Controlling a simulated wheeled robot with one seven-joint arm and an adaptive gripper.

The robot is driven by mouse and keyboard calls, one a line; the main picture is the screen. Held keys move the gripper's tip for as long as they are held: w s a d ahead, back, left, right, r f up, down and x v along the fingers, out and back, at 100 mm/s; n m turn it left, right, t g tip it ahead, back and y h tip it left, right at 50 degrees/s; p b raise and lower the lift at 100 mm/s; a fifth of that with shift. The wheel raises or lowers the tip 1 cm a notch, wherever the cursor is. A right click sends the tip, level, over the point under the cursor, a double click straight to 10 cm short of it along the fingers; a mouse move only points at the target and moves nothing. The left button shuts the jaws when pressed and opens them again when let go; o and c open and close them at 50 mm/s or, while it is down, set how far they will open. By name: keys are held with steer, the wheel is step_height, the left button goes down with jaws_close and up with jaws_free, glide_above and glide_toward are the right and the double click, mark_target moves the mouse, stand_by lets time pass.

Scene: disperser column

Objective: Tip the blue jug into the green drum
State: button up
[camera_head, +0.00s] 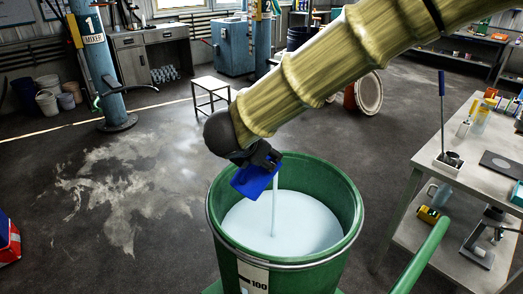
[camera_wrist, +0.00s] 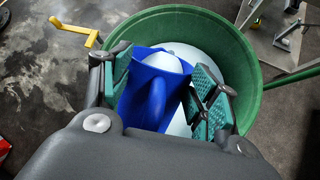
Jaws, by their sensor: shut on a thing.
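The green drum (camera_head: 357,205) stands in the middle front of the head view and holds pale bluish-white liquid (camera_head: 305,225). The blue jug (camera_head: 256,180) is tilted over the drum's opening, and a pale stream (camera_head: 275,205) runs from it into the liquid. My gripper (camera_head: 262,160) is shut on the jug above the drum's left part. In the wrist view the gripper's green-padded fingers (camera_wrist: 158,88) sit on both sides of the blue jug (camera_wrist: 150,95), with pale liquid at its mouth. The drum (camera_wrist: 245,65) surrounds it there. My arm hides part of the jug in the head view.
A workbench (camera_head: 440,190) with tools stands to the right of the drum. A green bar (camera_head: 422,255) reaches from the drum's right side. A white stool (camera_head: 210,90) and a blue mixer column (camera_head: 98,65) stand behind. The floor at left has pale stains (camera_head: 120,185).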

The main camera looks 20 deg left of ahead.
mark_target(268, 159)
steer(key=shift+w+d+m+g+y+p, duration=0.25)
steer(key=shift+g+p, duration=0.35)
steer(key=shift+p, duration=0.8)
steer(key=shift+w+d+m+g+y+p, duration=0.15)
steer(key=shift+w+g+y+p, duration=0.35)
steer(key=shift+p, duration=0.9)
steer(key=shift+w+d+f+m+g+y+p, duration=0.15)
steer(key=shift+f+g+y+p, duration=0.55)
steer(key=shift+p, duration=1.5)
steer(key=shift+w+d+r+m+g+y+p, duration=0.2)
steer(key=shift+g+p, duration=1)
steer(key=shift+p, duration=1)
steer(key=shift+s+a+f+m+g+y+p, duration=0.15)
steer(key=shift+f+g+y+p, duration=0.5)
steer(key=shift+p, duration=1.65)
steer(key=shift+w+d+f+m+g+y+p, duration=0.15)
steer(key=shift+f+g+y+p, duration=0.45)
steer(key=shift+p, duration=1.65)
steer(key=shift+s+a+r+g, duration=0.1)
steer(key=shift+s+r+g, duration=0.05)
steer(key=shift+g, duration=0.2)
steer(key=shift+p, duration=0.6)
steer(key=shift+s+a+f+g+y, duration=0.1)
steer(key=shift+f+g+y, duration=0.2)
steer(key=shift+f+g, duration=0.25)
steer(key=shift+r, duration=0.1)
